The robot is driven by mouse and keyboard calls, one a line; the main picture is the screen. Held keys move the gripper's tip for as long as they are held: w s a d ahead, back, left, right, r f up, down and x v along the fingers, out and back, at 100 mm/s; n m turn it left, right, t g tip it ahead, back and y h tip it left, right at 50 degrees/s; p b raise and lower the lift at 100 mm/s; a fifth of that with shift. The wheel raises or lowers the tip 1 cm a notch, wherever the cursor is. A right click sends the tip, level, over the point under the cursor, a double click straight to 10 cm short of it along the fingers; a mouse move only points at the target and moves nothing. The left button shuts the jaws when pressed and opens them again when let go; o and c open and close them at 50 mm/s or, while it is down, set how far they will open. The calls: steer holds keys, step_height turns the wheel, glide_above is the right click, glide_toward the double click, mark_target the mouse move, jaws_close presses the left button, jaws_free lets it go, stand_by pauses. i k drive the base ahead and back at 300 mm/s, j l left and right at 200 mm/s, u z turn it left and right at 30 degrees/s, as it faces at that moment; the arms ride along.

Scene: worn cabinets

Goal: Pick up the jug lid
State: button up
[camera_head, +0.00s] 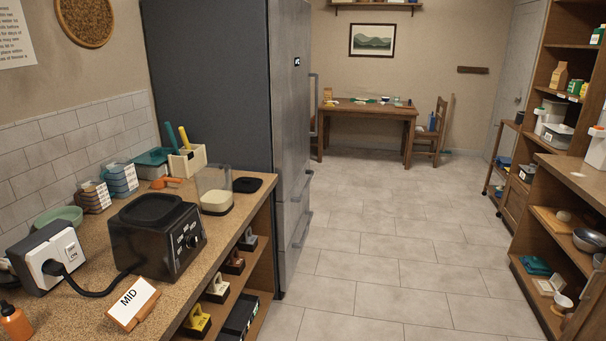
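A flat black piece (248,184), which looks like the jug lid, lies on the left countertop near its right edge. It is just right of and slightly behind a clear jug (213,178). The jug stands upright without a cover and has pale contents in its bottom. A black appliance base (157,237) with knobs stands in front of the jug. My gripper is not in view.
An orange scoop (166,182), a utensil holder (187,161) and small boxes (121,179) crowd the counter. A tall grey fridge (220,90) stands behind it. A "MID" card (132,304) is at the front. The tiled floor (390,265) is clear; shelves line the right.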

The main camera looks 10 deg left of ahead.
mark_target(244, 184)
steer(key=i+u, duration=0.1)
steer(key=i, duration=0.6)
steer(key=i+l+u, duration=0.1)
steer(key=i, duration=0.65)
steer(key=i+u, duration=0.4)
steer(key=i, duration=0.3)
steer(key=i+l+u, duration=0.15)
steer(key=i+u, duration=0.25)
steer(key=i, duration=0.25)
steer(key=i+u, duration=0.35)
steer(key=i, duration=0.3)
steer(key=l, duration=0.05)
